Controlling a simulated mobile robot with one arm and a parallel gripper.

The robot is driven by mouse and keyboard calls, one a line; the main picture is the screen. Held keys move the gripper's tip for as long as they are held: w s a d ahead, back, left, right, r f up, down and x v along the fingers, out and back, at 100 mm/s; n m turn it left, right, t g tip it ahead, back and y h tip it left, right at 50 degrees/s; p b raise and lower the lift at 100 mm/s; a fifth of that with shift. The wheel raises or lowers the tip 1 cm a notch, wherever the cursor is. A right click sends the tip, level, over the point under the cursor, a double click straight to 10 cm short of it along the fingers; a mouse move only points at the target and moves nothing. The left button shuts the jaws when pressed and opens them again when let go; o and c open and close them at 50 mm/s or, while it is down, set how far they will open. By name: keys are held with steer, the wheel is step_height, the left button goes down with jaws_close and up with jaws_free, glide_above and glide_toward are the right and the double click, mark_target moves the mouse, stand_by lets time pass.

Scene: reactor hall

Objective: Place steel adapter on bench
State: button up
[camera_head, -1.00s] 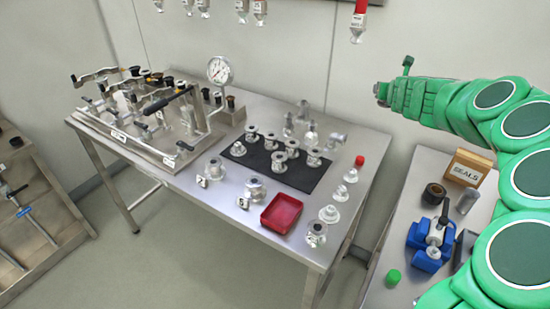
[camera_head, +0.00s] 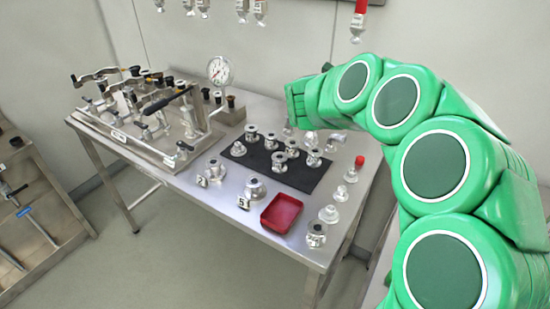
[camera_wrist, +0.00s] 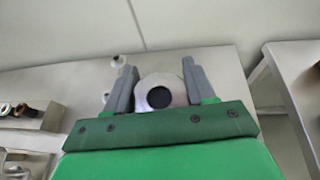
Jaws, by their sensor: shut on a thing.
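In the wrist view my gripper (camera_wrist: 160,88) is shut on the steel adapter (camera_wrist: 176,84), a round silver piece with a dark bore facing the camera. A grey finger lies on each side of it. In the head view my green arm reaches in from the right over the back right part of the bench; the fingers and the adapter are hidden there. The steel bench (camera_head: 225,225) carries a black mat (camera_head: 305,180) with several steel fittings. In the wrist view the bench top (camera_wrist: 80,88) lies beyond the fingers.
A red tray (camera_head: 281,213) and several fittings stand along the bench's front and right. A valve rig with a pressure gauge (camera_head: 219,70) fills its left. Fittings hang on the wall (camera_head: 358,20) above. Bare steel shows left of the mat and at the front left.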

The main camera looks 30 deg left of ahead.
steer(key=s+a+m+h, duration=0.2)
steer(key=s+a, duration=0.1)
steer(key=s, duration=0.8)
steer(key=s+a+m+h, duration=0.1)
steer(key=s+a+h, duration=0.15)
steer(key=s, duration=0.85)
steer(key=shift+y, duration=0.25)
steer(key=shift+w+a+f, duration=1.65)
steer(key=shift+a+f, duration=0.05)
steer(key=shift+f, duration=0.7)
steer(key=shift+w+a+f, duration=1.65)
steer(key=shift+w+f, duration=0.05)
steer(key=shift+f, duration=0.75)
steer(key=shift+w+a+f, duration=1.65)
steer(key=shift+a+f, duration=0.05)
steer(key=shift+f, duration=2.35)
steer(key=shift+f, duration=0.1)
steer(key=o, duration=1.2)
